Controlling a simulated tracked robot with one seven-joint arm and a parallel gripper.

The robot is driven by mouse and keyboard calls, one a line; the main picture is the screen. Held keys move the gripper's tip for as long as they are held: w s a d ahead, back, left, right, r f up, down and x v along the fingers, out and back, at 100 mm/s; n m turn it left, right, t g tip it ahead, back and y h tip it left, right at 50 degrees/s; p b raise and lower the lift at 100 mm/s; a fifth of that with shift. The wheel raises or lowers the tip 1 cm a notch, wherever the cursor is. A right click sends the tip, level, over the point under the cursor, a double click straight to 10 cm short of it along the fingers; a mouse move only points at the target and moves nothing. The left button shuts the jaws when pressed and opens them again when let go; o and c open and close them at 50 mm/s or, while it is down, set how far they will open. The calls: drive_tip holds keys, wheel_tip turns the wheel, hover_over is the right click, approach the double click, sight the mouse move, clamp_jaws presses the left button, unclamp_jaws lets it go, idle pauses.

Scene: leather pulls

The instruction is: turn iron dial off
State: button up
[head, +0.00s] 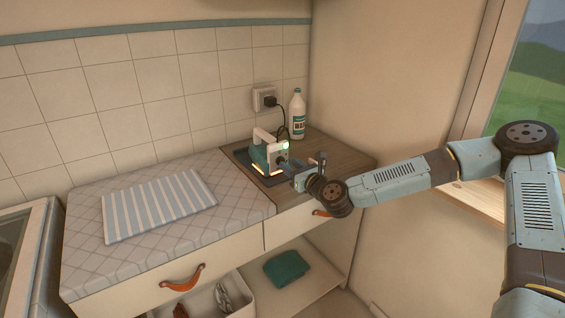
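The iron (258,150), teal and white, stands on a dark pad (242,157) on the wooden part of the counter. An orange glow shows along its lower edge, and a pale light shines near its upper right. A dark round part that may be the dial (282,161) shows on its right side, partly hidden by my gripper. My gripper (290,168) is right beside the iron, reaching in from the right. Its fingertips are too small and covered to tell whether they touch the dial, or whether they are open or shut.
A white bottle (297,117) stands behind the iron. A black cord runs from the iron to a wall socket (264,98). A striped cloth (158,206) lies on the padded cover (85,240) at left. Drawers with leather pulls (183,279) are below, above an open shelf.

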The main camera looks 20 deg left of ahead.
sight(284, 160)
drive_tip(key=shift+x, duration=1.9)
drive_tip(key=shift+d, duration=0.1)
